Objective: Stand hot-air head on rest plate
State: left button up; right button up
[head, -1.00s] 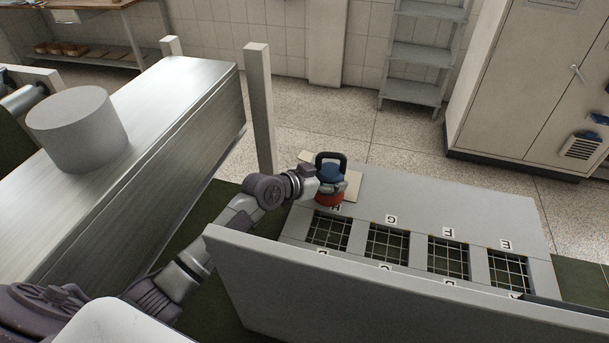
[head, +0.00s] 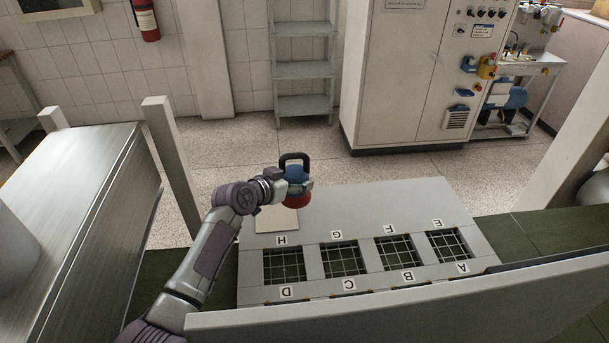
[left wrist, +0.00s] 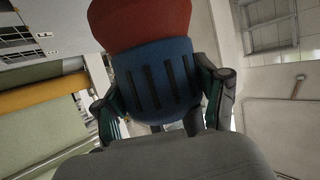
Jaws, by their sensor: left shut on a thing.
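The hot-air head (head: 297,182) has a blue body, a red lower rim and a black loop handle on top. My left gripper (head: 284,188) is shut on its blue body. In the left wrist view the hot-air head (left wrist: 153,80) fills the middle, with a finger on each side. The rest plate (head: 277,219) is a beige square at the left end of the grey bench. The hot-air head is at the plate's upper right in the head view and partly covers it; I cannot tell its height above the surface. My right gripper is out of view.
The grey bench (head: 390,205) has lettered grid openings (head: 343,259) along its near side. A pale panel (head: 400,312) stands in front of it. A post (head: 172,165) and a metal conveyor-like unit (head: 85,190) are at the left. The bench's back strip is clear.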

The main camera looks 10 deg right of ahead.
pick_arm(q)
jog(key=shift+w+a+f, duration=0.3)
jog(key=shift+a+f, duration=0.6)
jog(key=shift+f, duration=0.25)
jog(key=shift+w+a+f, duration=0.3)
jog(key=shift+a+f, duration=0.65)
jog(key=shift+f, duration=0.25)
jog(key=shift+w+a+f, duration=0.3)
jog(key=shift+a+f, duration=0.6)
jog(key=shift+f, duration=0.25)
jog(key=o, duration=1.4)
jog(key=shift+s+f, duration=0.15)
jog(key=shift+f, duration=0.2)
jog(key=o, duration=0.4)
jog(key=shift+r, duration=0.1)
jog(key=shift+r, duration=0.1)
